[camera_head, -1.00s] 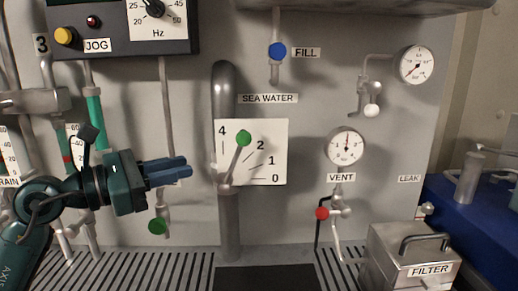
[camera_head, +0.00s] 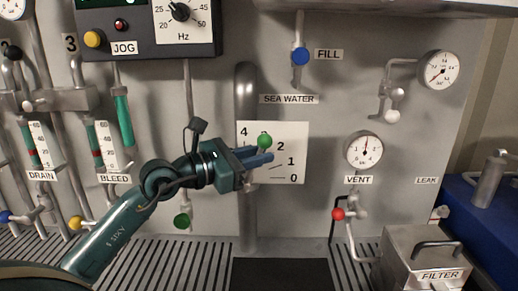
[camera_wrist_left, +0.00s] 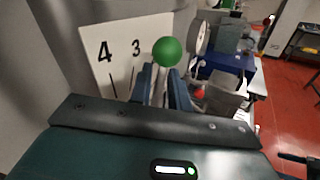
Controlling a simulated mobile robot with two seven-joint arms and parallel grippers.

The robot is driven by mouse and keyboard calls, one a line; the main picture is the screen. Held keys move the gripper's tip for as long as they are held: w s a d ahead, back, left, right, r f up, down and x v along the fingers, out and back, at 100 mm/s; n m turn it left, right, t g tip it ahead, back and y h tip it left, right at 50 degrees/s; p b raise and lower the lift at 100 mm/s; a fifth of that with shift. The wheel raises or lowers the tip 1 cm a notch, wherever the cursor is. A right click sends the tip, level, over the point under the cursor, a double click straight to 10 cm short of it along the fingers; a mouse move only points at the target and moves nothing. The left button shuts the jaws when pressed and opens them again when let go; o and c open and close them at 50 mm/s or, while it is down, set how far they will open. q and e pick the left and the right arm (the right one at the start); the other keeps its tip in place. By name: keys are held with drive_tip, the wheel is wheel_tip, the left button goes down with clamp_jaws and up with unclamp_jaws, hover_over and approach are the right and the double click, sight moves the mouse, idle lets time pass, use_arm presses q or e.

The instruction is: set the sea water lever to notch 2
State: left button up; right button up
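The sea water lever has a green ball knob (camera_head: 264,141) and stands tilted right of upright on a white scale plate (camera_head: 300,135) marked 4 to 0. In the head view the knob lies between the 4 and the 2 and covers where the 3 is. My left gripper (camera_head: 268,158) is at the lever, just below the knob. In the left wrist view the knob (camera_wrist_left: 167,51) shows beyond my gripper's blue fingers (camera_wrist_left: 162,88), which stand apart on either side of the shaft. Firm contact cannot be seen. My gripper hides the lower lever.
A green-knobbed valve (camera_head: 182,220) hangs below my left wrist. The blue FILL knob (camera_head: 300,56) is above, and the red VENT knob (camera_head: 338,214) and metal filter box (camera_head: 425,255) are to the right. A thick vertical pipe (camera_head: 246,90) runs behind the plate.

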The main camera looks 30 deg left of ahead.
use_arm(q)
drive_tip(key=shift+w+d, duration=0.15)
drive_tip(key=shift+w, duration=0.1)
drive_tip(key=shift+c, duration=0.4)
clamp_jaws()
